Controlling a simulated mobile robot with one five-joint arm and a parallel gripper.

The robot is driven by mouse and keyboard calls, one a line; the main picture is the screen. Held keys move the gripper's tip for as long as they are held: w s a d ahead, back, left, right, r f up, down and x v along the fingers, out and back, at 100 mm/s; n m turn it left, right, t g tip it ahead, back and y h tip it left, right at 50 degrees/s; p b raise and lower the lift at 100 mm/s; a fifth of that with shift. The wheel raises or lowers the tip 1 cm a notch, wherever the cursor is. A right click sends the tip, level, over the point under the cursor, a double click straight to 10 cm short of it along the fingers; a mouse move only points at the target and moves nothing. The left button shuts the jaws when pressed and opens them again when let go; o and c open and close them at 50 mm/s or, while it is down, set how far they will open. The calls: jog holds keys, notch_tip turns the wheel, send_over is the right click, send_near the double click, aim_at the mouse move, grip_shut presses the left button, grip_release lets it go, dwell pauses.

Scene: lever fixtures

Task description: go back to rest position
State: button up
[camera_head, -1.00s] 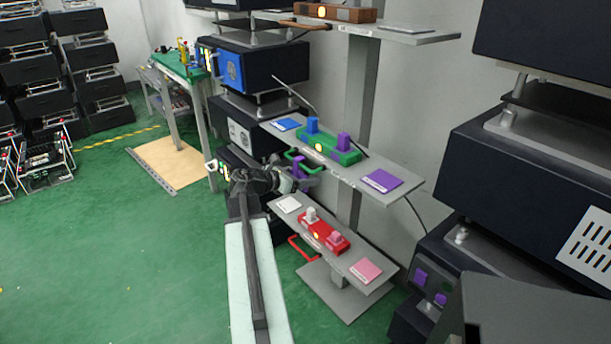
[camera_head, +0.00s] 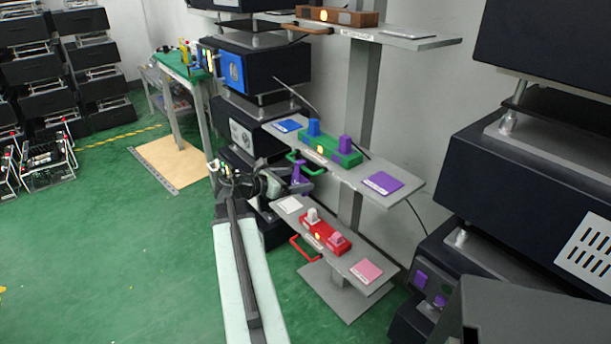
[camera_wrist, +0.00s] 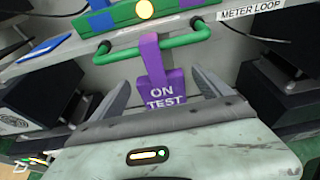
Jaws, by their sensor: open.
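My gripper (camera_wrist: 161,78) is open in the wrist view, with one grey finger on each side of a purple tag (camera_wrist: 162,88) and a gap beside each. The tag reads "ON TEST" and hangs on the green handle (camera_wrist: 188,38) of the green fixture (camera_wrist: 120,14). In the head view, my gripper (camera_head: 279,186) is at the left edge of the middle shelf, just beside the purple tag (camera_head: 299,176). The green fixture (camera_head: 333,151) carries a blue block and a purple block.
The grey middle shelf (camera_head: 345,181) holds a blue card and a purple card. Below it, a lower shelf (camera_head: 297,219) carries a red fixture (camera_head: 325,236) with a red handle. Dark cabinets (camera_head: 250,140) stand behind my gripper. Green floor at left is open.

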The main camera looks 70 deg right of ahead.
jog(key=v, duration=0.2)
jog(key=shift+w+a+r, duration=0.1)
jog(key=shift+w+a, duration=0.1)
jog(key=shift+a, duration=0.1)
